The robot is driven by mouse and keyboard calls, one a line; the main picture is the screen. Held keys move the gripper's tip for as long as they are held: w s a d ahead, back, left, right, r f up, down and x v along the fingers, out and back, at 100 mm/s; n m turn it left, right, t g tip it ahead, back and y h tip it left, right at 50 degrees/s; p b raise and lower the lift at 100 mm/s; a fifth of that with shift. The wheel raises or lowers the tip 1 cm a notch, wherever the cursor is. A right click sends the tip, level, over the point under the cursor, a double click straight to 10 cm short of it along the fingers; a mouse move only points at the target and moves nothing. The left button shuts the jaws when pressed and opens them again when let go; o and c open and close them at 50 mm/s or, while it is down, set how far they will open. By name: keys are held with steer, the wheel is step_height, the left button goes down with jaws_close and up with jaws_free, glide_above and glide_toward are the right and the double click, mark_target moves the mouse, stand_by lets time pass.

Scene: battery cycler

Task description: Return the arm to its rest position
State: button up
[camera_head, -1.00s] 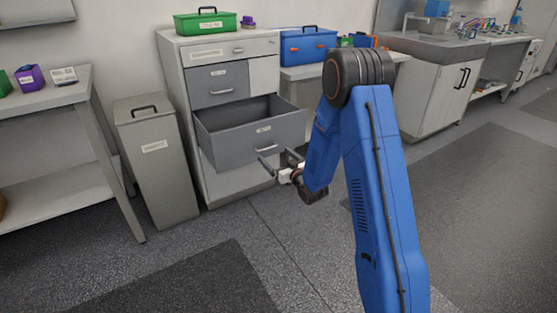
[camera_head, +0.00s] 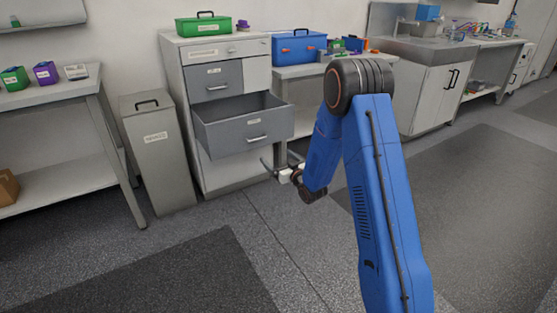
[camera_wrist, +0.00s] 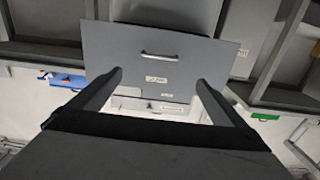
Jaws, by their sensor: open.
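My gripper (camera_head: 281,167) is in the middle of the head view, low in front of the cabinet (camera_head: 211,175). It is open, and nothing shows between its fingers. The grey lower drawer (camera_head: 233,137) of the cabinet is pulled out, and its inside looks empty. My gripper is apart from the drawer's handle, a little below and to the right of it in the head view. In the wrist view the two fingers (camera_wrist: 158,82) are spread, with the drawer front (camera_wrist: 172,62) and its handle beyond them. My blue arm is bent at the elbow.
A grey lidded bin (camera_head: 158,160) stands left of the cabinet, by a white bench (camera_head: 60,90). A green toolbox (camera_head: 204,25) sits on the cabinet. A blue toolbox (camera_head: 299,46) sits on the bench to its right. The floor in front is clear, with dark mats (camera_head: 165,275).

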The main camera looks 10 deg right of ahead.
steer(key=s+d+r+m+g+h, duration=0.1)
steer(key=s+d+r+g+h, duration=0.25)
steer(key=s+r, duration=0.6)
steer(key=s+d+r+m+g+h, duration=0.15)
steer(key=s+d+r, duration=0.25)
steer(key=s+r, duration=0.55)
steer(key=s+f+m+g, duration=0.1)
steer(key=s+g, duration=0.6)
steer(key=s, duration=3.3)
steer(key=shift+d+h, duration=0.15)
steer(key=shift+h, duration=0.25)
